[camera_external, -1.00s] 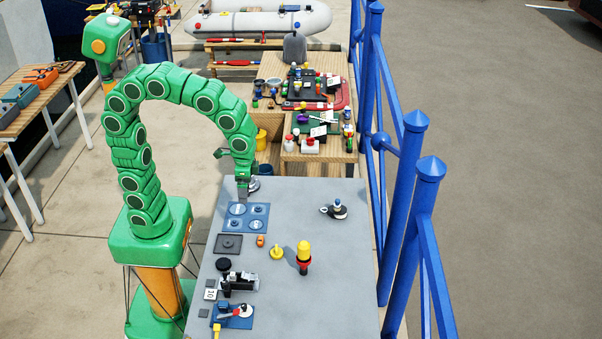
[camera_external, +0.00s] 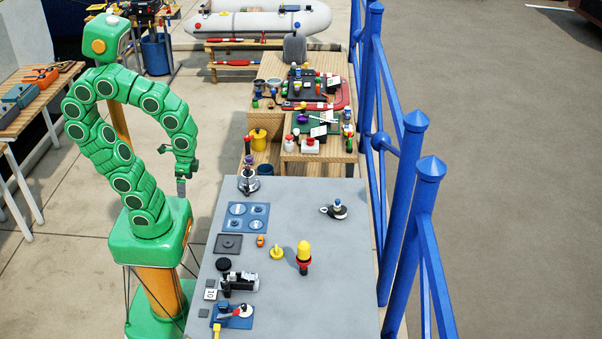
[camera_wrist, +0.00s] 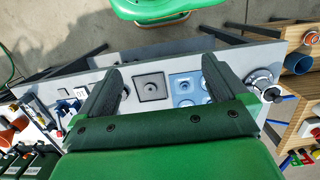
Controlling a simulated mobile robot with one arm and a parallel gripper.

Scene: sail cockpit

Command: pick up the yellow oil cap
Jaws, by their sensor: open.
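The yellow oil cap (camera_external: 277,252), a small yellow piece with an upright grip, sits on the grey table, left of a yellow-topped red cylinder (camera_external: 304,256). I cannot make out the cap in the wrist view. My gripper (camera_external: 181,188) hangs left of the table's left edge, clear of the tabletop and well away from the cap. In the wrist view my gripper (camera_wrist: 160,85) has its two dark fingers wide apart, with nothing between them.
The grey table (camera_external: 310,205) holds a blue plate with discs (camera_external: 248,216), a dark square plate (camera_external: 229,244), a small orange piece (camera_external: 260,240), a winch-like piece (camera_external: 248,182) and a black mechanism (camera_external: 238,283). Blue railing (camera_external: 400,215) runs along its right side.

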